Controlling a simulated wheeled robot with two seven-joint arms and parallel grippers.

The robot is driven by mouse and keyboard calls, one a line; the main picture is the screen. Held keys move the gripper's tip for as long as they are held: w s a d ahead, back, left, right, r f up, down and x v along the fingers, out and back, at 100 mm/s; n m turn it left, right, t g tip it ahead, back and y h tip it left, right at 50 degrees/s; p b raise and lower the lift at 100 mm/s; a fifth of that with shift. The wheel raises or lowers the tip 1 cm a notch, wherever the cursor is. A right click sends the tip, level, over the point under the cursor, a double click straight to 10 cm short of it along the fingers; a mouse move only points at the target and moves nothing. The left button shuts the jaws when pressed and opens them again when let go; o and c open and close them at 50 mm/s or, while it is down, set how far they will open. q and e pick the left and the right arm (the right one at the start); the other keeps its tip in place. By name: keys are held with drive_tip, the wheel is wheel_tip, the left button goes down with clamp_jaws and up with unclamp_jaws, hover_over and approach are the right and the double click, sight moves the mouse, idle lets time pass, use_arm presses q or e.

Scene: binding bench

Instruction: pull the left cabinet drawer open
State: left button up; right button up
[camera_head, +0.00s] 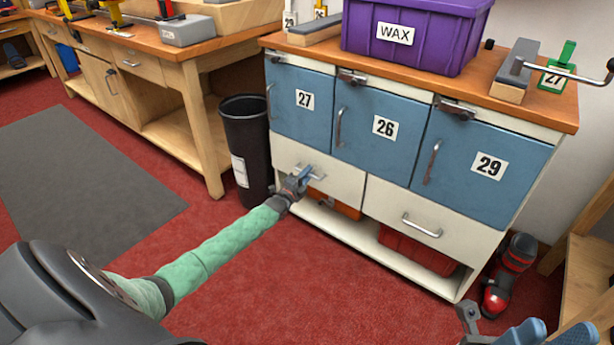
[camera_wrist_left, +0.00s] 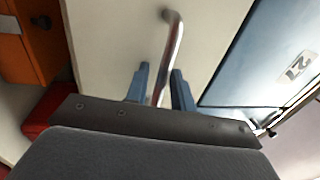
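The left cabinet drawer (camera_head: 342,187) is a white front below the blue doors, flush with the cabinet. Its metal bar handle (camera_wrist_left: 174,45) shows in the left wrist view, running down between my left gripper's two blue fingers (camera_wrist_left: 160,88). The fingers stand on either side of the handle, with a visible gap at least on the right finger's side. In the head view my left gripper (camera_head: 299,180) is at this handle and hides part of it. My right gripper (camera_head: 552,334) is at the bottom right edge, partly cut off, its blue fingers apart and nothing seen between them.
The right drawer (camera_head: 430,214) is shut, with its own handle. Blue doors (camera_head: 384,127) sit above. Orange and red bins (camera_head: 417,250) lie on the shelf below. A black waste bin (camera_head: 246,140) stands just left of the cabinet. The red floor in front is clear.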

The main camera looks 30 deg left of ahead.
use_arm(q)
clamp_jaws()
drive_tip(key=shift+s, duration=0.1)
